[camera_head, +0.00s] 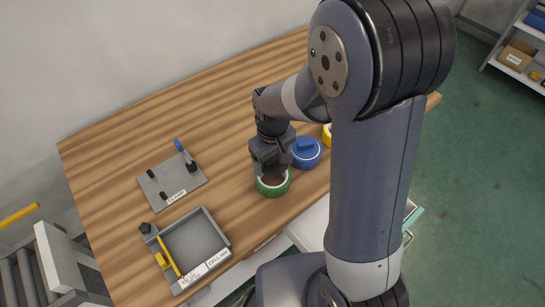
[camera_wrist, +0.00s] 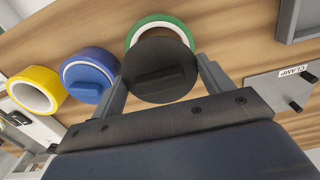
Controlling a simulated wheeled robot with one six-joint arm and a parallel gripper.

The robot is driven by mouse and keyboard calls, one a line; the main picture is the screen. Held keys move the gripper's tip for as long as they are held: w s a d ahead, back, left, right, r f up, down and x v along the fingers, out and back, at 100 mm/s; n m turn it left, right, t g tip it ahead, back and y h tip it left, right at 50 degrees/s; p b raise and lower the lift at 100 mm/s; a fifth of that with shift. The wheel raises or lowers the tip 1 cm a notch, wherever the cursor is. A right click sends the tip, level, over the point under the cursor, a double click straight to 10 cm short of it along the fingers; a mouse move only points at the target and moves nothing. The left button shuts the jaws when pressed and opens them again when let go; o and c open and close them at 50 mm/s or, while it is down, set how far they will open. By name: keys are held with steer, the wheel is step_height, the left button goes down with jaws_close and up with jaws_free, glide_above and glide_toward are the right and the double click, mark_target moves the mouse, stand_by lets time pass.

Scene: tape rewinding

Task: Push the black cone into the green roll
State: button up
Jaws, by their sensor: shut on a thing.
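My gripper (camera_head: 270,165) points down over the green roll (camera_head: 273,190) near the front edge of the table. In the wrist view its two fingers (camera_wrist: 162,73) are shut on the sides of the black cone (camera_wrist: 160,88), whose round black face with a raised bar is toward the camera. The green roll (camera_wrist: 139,27) lies behind the cone, with its white inner ring and brown inside partly showing. The cone covers the near part of the roll's opening. I cannot tell whether its tip is inside the opening.
A blue roll (camera_head: 306,163) with a blue cone in it stands close to the right, and a yellow roll (camera_head: 327,137) is beyond it. A grey clamp plate (camera_head: 180,187) and a grey tray (camera_head: 228,243) with a yellow bar lie left. The table's back is clear.

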mark_target(273, 165)
steer(key=shift+f, duration=0.1)
steer(key=shift+f+b, duration=1.1)
steer(key=shift+f, duration=0.1)
steer(key=shift+f, duration=0.25)
steer(key=shift+f+b, duration=0.5)
steer(key=shift+b, duration=0.1)
steer(key=shift+s+f+b, duration=0.1)
steer(key=shift+f+b, duration=0.45)
steer(key=shift+f, duration=0.15)
